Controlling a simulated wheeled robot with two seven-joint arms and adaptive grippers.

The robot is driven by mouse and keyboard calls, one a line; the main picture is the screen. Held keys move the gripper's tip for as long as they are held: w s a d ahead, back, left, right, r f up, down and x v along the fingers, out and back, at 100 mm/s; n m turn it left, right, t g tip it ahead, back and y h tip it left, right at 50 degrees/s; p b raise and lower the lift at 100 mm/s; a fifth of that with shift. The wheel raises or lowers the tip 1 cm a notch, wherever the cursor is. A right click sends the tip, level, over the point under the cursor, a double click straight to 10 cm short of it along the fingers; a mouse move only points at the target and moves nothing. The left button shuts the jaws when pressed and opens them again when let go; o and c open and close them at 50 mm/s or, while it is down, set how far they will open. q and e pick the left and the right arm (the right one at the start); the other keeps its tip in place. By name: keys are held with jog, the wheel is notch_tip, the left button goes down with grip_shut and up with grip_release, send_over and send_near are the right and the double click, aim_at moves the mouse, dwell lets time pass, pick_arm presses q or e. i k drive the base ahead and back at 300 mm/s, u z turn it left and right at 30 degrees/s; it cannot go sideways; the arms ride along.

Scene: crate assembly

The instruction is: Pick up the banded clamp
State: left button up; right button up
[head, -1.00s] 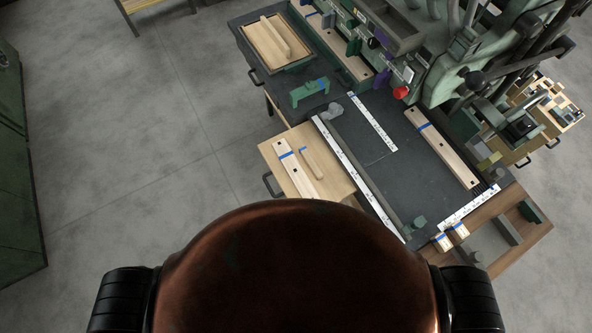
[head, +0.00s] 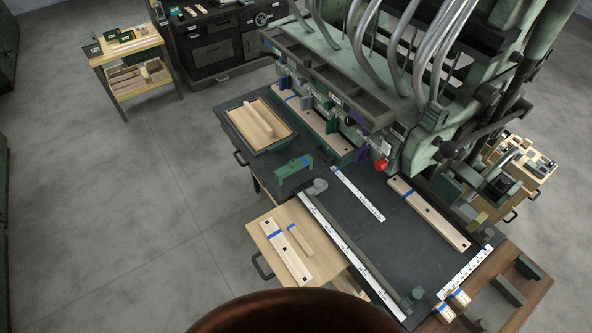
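A green clamp-like block (head: 293,174) with a blue band near its right end stands on the dark bench top (head: 290,205), left of centre. I take it to be the banded clamp. It stands upright, with a gap under its middle, and nothing touches it from above. Neither of my grippers shows in the head view.
A wooden tray (head: 238,143) holding boards is behind the clamp. A grey lump (head: 317,187) and a long ruled fence (head: 345,246) lie in front. Blue-marked boards (head: 285,252) lie on a side shelf. A green machine (head: 400,70) overhangs the back right.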

aim_at(305, 161)
jog(key=k, duration=1)
jog(key=u, duration=1.3)
jog(key=i, duration=4.45)
jog(key=z, duration=3.4)
jog(key=i, duration=0.5)
jog(key=z, duration=0.1)
